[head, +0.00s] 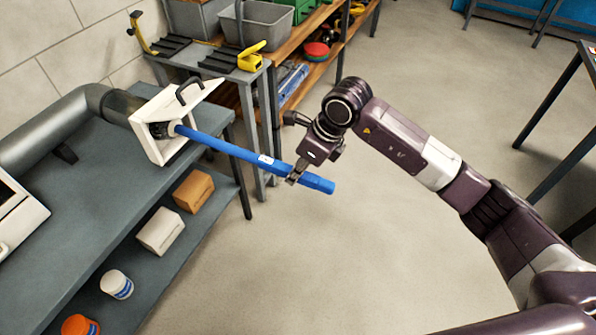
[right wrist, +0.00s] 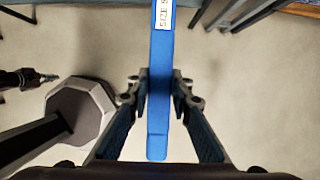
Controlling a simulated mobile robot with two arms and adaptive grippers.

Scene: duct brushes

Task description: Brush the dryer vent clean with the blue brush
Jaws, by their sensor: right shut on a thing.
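The blue brush (head: 234,150) is a long blue rod with a white label near its middle. Its far end is inside the dark round opening of the dryer vent (head: 183,103), so its bristles are hidden. The vent is a white hood with its flap raised, at the end of a grey duct. My right gripper (head: 294,175) is shut on the rod near its free end, out in front of the bench. In the right wrist view the blue handle (right wrist: 160,110) lies between both fingers. My left gripper is not seen.
The duct (head: 50,130) runs along the grey bench (head: 95,185). Boxes (head: 160,230) and tubs (head: 117,284) stand on its lower shelf. A side stand (head: 248,84) with yellow-and-black items and shelves with grey bins (head: 262,22) are behind. The floor (head: 280,270) beside the bench is clear.

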